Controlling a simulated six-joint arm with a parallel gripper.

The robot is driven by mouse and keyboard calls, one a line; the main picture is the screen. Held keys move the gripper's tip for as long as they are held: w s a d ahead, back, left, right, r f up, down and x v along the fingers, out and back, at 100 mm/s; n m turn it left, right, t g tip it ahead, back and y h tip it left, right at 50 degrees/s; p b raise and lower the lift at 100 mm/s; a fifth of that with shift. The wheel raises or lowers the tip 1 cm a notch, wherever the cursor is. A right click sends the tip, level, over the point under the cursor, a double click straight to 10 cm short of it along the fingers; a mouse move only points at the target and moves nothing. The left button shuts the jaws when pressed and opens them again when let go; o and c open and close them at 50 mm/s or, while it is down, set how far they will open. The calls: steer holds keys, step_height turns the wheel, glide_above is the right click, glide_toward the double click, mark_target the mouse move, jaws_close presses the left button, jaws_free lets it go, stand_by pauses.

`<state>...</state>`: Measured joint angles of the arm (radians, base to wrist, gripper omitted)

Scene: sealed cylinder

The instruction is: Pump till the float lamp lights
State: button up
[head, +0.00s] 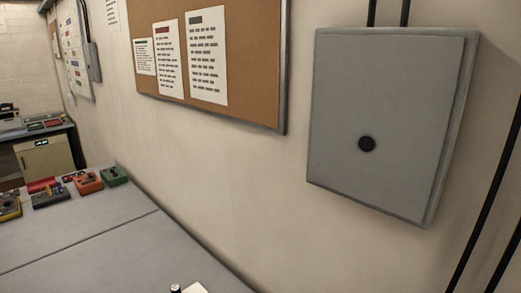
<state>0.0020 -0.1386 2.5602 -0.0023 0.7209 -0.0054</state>
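My gripper is not in view. I cannot make out a pump, a sealed cylinder or a float lamp for certain. At the left end of the grey table (90,235) stand several small devices: a green box (115,176), an orange box (88,182), a dark box with yellowish parts (50,196) and a yellow-edged one (9,208) cut by the frame. They are too small to tell what they do. At the bottom edge a small dark-topped object (176,288) and a pale flat piece (195,288) are partly cut off.
A grey wall cabinet (390,110) with a round black knob hangs at the right, with dark cables around it. A cork board (255,60) with printed sheets hangs left of it. The middle of the table is clear. Another bench with a cabinet (45,160) stands far left.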

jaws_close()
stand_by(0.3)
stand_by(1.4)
